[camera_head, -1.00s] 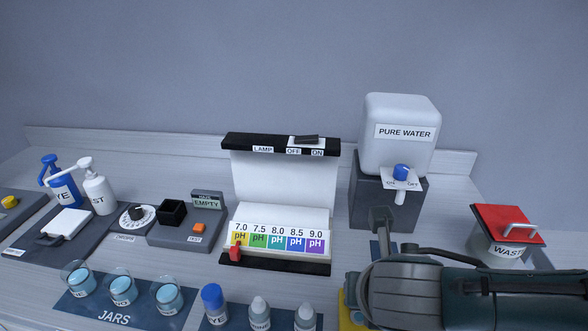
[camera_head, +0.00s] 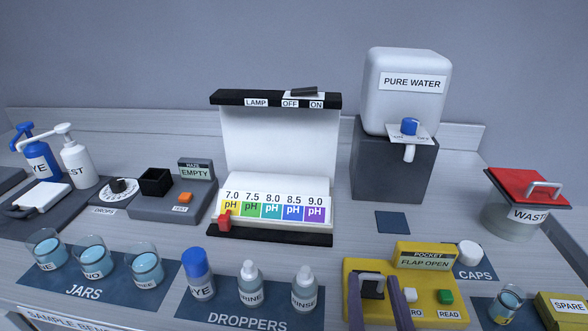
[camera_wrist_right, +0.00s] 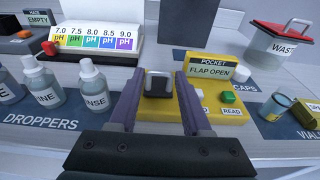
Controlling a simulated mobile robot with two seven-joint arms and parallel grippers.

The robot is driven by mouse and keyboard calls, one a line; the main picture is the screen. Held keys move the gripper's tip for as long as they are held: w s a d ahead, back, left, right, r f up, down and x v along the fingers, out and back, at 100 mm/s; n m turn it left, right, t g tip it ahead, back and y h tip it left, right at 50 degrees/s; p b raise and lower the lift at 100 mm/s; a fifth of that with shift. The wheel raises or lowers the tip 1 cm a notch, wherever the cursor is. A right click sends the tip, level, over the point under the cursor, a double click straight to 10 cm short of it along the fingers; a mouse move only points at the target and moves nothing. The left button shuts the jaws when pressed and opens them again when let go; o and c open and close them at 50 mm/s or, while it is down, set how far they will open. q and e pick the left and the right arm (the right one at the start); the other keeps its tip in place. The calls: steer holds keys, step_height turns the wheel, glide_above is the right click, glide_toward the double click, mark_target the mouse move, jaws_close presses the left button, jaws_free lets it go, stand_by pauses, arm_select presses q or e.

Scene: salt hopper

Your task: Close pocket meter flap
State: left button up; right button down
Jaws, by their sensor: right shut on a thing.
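The pocket meter (camera_head: 428,281) is a yellow box at the front right of the bench. Its display (camera_head: 425,262) reads FLAP OPEN. A dark flap with a grey handle (camera_head: 371,278) is on its left part; the handle also shows in the right wrist view (camera_wrist_right: 158,73). My right gripper (camera_head: 373,284) has its two purple fingers on either side of the flap handle and is shut on it. In the right wrist view the fingers (camera_wrist_right: 159,86) straddle the flap from the front. My left gripper is not in view.
White READ button label and green button (camera_head: 446,297) sit right of the flap. Dropper bottles (camera_head: 304,290) stand close to the left. A white cap (camera_head: 470,253) lies behind right, and a vial (camera_head: 508,303) stands at right. The waste bin (camera_head: 516,215) is further back.

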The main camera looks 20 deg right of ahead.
steer(key=shift+f+b, duration=0.25)
steer(key=shift+b, duration=0.1)
steer(key=shift+t, duration=0.3)
steer(key=shift+r, duration=0.1)
steer(key=c, duration=0.6)
jaws_free()
steer(key=shift+s+a, duration=0.25)
steer(key=shift+s, duration=0.1)
steer(key=v, duration=0.9)
